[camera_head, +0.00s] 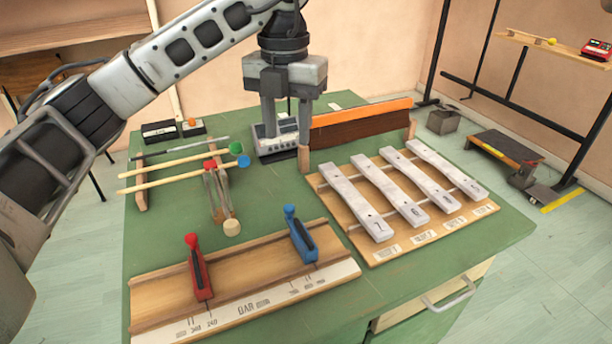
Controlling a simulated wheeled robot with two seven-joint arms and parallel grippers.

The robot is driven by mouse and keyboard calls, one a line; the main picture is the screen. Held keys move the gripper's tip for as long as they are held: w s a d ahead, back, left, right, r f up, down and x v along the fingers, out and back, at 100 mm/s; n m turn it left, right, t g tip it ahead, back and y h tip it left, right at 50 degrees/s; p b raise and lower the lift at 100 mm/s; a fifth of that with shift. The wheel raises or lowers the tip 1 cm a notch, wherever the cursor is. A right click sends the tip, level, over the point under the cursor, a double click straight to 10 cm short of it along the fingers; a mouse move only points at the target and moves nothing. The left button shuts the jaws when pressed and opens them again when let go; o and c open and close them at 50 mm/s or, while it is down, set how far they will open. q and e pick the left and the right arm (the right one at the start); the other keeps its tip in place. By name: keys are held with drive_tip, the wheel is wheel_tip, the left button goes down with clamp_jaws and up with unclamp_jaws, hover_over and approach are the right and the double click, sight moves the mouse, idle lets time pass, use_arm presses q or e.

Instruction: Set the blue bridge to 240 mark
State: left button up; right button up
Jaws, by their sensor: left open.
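The blue bridge (303,240) stands upright on the right part of a wooden board (243,262) at the front of the green table. The red bridge (199,270) stands on the same board, farther left. A pale scale strip (255,303) runs along the board's front edge, with marks near each bridge; the small numbers are hard to read, but one by the red bridge looks like 240. My left gripper (287,135) points down with its fingers apart, behind the board and over or in front of a grey box (272,148). It is empty and well apart from the blue bridge. My right gripper is out of view.
Several pale bars lie on a wooden base (376,248) at the right. A brown and orange strip (360,124) stands behind.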

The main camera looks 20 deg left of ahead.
use_arm(q)
drive_tip(key=b, duration=0.1)
approach(289, 207)
wheel_tip(289, 207, down, 8)
drive_tip(key=shift+f+b, duration=0.2)
drive_tip(key=shift+b, duration=0.1)
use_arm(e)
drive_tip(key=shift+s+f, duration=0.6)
